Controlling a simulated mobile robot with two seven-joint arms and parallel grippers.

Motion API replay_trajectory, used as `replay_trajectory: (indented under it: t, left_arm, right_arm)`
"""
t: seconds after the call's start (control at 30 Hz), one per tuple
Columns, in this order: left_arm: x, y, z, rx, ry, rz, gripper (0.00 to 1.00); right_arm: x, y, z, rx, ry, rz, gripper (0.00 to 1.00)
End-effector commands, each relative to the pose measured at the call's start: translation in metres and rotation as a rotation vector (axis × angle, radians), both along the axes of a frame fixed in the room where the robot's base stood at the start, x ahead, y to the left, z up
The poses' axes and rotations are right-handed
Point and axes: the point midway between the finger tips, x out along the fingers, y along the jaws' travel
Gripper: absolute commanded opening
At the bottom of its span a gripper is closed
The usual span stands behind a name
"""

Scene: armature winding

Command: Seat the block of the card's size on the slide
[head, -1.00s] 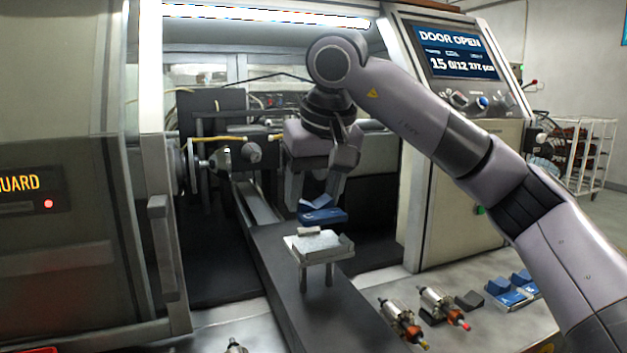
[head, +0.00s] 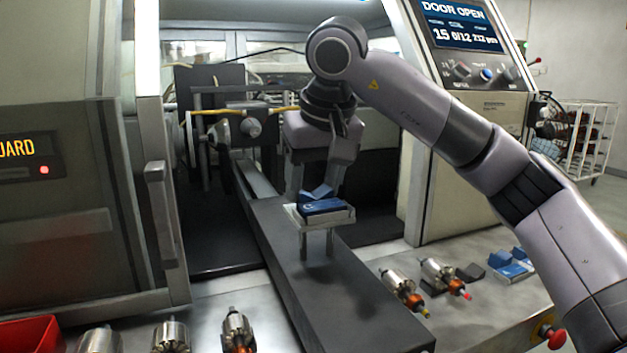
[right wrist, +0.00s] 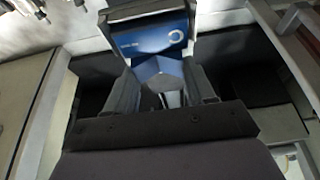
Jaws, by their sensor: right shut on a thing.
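A blue V-shaped block (head: 322,206) is at the metal slide (head: 318,238), low over or resting on its top plate; I cannot tell whether it is fully seated. My right gripper (head: 322,186) is shut on the block from above. In the right wrist view the blue block (right wrist: 152,44) sits between the fingers of my right gripper (right wrist: 162,92), with white markings and a ring on its face. No card can be made out. My left gripper is out of view.
The open machine door (head: 165,225) stands left.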

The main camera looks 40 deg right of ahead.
Motion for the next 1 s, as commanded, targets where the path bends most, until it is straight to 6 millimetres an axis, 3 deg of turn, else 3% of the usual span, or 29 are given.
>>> replay_trajectory:
  t: [0.47,0.5,0.57,0.87,1.0]
  left_arm:
    - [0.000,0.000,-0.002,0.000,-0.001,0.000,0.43]
    - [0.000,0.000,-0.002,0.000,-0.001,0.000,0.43]
    - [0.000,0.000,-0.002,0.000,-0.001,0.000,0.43]
    - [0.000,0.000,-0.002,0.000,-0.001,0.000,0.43]
    - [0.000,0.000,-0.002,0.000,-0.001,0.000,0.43]
  right_arm:
    - [0.000,0.000,-0.007,0.001,-0.001,-0.001,0.18]
    - [0.000,0.000,-0.006,0.001,-0.001,-0.001,0.67]
    - [0.000,0.000,-0.006,0.001,-0.001,-0.001,0.84]
    - [0.000,0.000,-0.005,0.000,0.000,0.000,0.84]
    - [-0.005,0.002,0.008,0.001,-0.004,0.001,0.84]
